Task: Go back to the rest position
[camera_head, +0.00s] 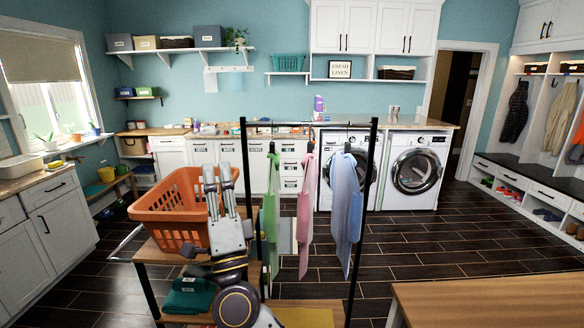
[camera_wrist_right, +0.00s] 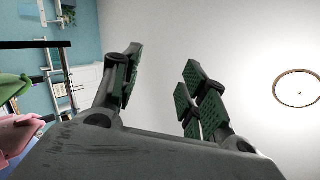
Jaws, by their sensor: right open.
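My right gripper (camera_head: 219,185) points upward in front of the orange laundry basket (camera_head: 165,222), and its arm comes up from the bottom of the head view. In the right wrist view, the gripper (camera_wrist_right: 160,85) has its two padded fingers apart with nothing between them. It hides part of the basket's right side; I cannot tell whether it touches the basket. My left gripper is not in view.
A black rack (camera_head: 363,205) holds green, pink (camera_head: 306,205) and blue (camera_head: 345,210) cloths just right of my gripper. A dark green folded cloth (camera_head: 189,296) lies below the basket. A wooden table (camera_head: 490,302) stands at lower right. Dark floor (camera_head: 420,240) is clear toward the washers.

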